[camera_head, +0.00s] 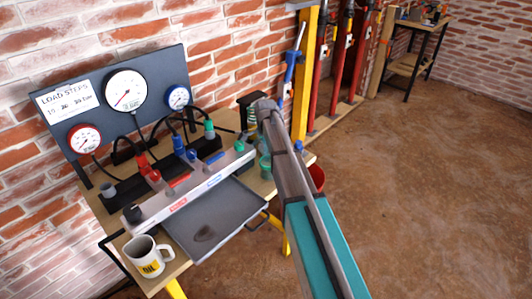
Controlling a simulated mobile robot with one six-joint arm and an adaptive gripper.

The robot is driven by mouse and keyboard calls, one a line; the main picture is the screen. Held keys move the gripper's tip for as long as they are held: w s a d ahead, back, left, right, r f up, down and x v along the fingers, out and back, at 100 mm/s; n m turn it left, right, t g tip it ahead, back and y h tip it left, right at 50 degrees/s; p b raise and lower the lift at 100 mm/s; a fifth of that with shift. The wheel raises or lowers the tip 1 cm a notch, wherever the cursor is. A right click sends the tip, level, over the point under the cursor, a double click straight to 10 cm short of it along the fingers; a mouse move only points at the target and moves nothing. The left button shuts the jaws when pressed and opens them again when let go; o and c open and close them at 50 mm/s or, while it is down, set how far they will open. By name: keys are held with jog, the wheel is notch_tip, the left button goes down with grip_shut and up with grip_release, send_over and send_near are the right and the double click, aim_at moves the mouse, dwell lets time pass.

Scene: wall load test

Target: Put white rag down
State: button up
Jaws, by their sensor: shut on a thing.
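I cannot make out a white rag anywhere in this view. My arm reaches from the lower right up over the right end of the workbench (172,247). My gripper cannot be made out, and my arm covers part of the bench's right end.
A gauge panel (105,110) stands at the bench's back. Hoses and red, blue and green fittings fill the middle. A white mug (148,256) stands at the front left corner. A red bucket (317,178) is right of the bench. Open floor (430,200) lies right.

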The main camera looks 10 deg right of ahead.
jog(key=shift+f, duration=0.1)
jog(key=o, duration=0.7)
jog(key=shift+r, duration=0.2)
notch_tip(320, 180, up, 12)
jog(key=p, duration=1.2)
jog(key=shift+f, duration=0.1)
dwell(0.7)
jog(key=shift+s+d+n, duration=0.1)
jog(key=shift+s+n, duration=2.45)
jog(key=shift+s, duration=2.3)
jog(key=shift+s+d+n, duration=0.1)
jog(key=shift+s+n, duration=2.4)
jog(key=shift+s, duration=2.35)
jog(key=shift+s+n, duration=2.55)
jog(key=shift+s, duration=2.3)
